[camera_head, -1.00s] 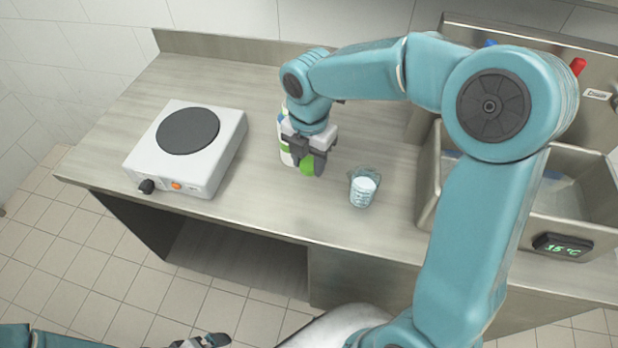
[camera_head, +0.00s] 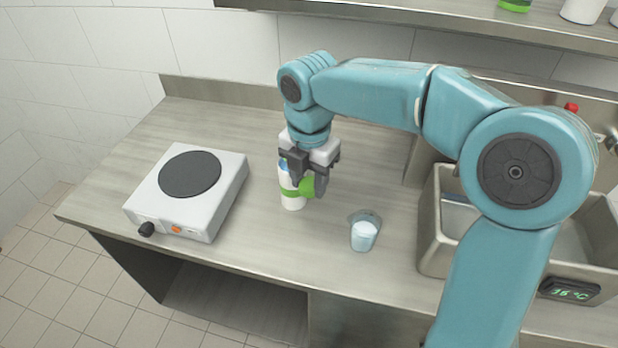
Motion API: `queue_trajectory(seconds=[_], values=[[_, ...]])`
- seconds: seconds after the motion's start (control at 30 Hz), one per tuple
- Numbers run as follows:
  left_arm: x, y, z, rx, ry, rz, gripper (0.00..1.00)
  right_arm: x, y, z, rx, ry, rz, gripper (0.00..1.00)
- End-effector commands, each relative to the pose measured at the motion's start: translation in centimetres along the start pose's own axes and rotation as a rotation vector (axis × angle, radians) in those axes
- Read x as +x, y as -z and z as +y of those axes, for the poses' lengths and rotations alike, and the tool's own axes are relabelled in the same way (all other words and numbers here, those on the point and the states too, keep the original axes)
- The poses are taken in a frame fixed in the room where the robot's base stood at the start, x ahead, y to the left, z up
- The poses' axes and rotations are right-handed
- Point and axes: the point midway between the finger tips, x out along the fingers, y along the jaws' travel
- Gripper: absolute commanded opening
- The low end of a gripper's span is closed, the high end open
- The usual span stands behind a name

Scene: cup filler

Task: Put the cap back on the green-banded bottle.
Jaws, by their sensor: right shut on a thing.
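The white bottle (camera_head: 293,203) with a green band stands on the counter between the hot plate and the glass, and a blue patch shows on its side. My right gripper (camera_head: 307,187) is in front of the bottle, pointing down, and hides much of it, including its top. It is shut on a green piece that looks like the cap, low between the fingers at the height of the bottle's lower half. I cannot tell whether the cap touches the bottle. My left gripper is not in view.
A white hot plate (camera_head: 221,203) stands at the left of the counter (camera_head: 130,160). A glass (camera_head: 364,236) with pale contents stands right of the bottle near the front edge. A sink with a temperature display (camera_head: 569,290) is at the right, and a shelf (camera_head: 400,22) runs above.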

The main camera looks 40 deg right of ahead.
Motion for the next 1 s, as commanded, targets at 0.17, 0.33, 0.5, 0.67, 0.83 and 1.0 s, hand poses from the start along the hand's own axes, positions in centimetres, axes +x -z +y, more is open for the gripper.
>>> queue_trajectory(seconds=[0.17,0.33,0.5,0.67,0.83,1.0], values=[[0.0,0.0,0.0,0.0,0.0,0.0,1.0,1.5,0.4,0.9,0.208,0.005,-0.003,0.1],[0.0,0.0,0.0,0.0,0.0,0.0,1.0,4.3,1.3,2.4,0.613,0.006,-0.008,0.1],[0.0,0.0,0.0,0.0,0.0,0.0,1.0,7.2,2.4,3.7,1.041,0.002,-0.011,0.1],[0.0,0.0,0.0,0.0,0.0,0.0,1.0,9.8,3.6,4.7,1.433,0.002,-0.01,0.1],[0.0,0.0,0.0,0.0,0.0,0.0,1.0,11.9,4.6,5.4,1.759,0.001,-0.006,0.1],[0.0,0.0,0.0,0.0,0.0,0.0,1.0,12.9,5.2,5.7,1.933,0.001,-0.002,0.1]])
